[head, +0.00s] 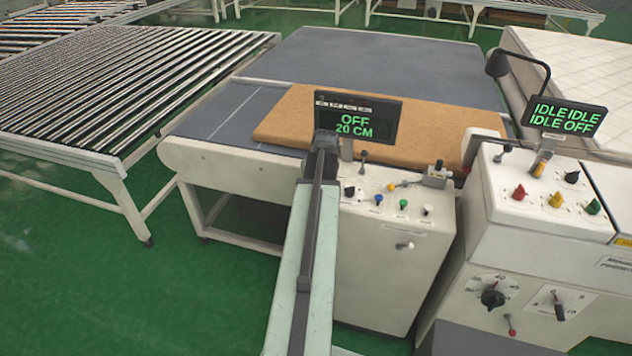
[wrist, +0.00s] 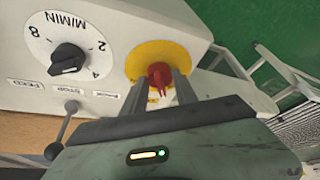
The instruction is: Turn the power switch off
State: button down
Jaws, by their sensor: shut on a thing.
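The power switch appears to be a red rotary knob (wrist: 159,73) on a round yellow plate (wrist: 142,55) in the wrist view. My gripper (wrist: 162,90) is shut on this knob, with one finger on each side. The knob's ridge points roughly toward the gripper's palm. In the head view my gripper (head: 325,145) reaches the near panel just below the left end of a dark display (head: 357,122), which reads OFF and 20 CM. The knob is hidden there behind my arm.
A dial marked M/MIN (wrist: 68,58) and a grey lever (wrist: 60,130) sit left of the knob. The control box (head: 385,260) carries several small coloured knobs. A second console (head: 540,215) stands right, a brown slab (head: 430,125) behind, a roller conveyor (head: 110,90) left.

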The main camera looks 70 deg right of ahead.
jog(key=shift+n+t+y, duration=0.3)
jog(key=shift+n+y, duration=0.1)
jog(key=shift+n, duration=0.8)
jog(key=c, duration=1)
grip_release()
jog(key=p+v, duration=0.7)
jog(key=shift+s+r, duration=0.25)
jog(key=shift+r, duration=0.1)
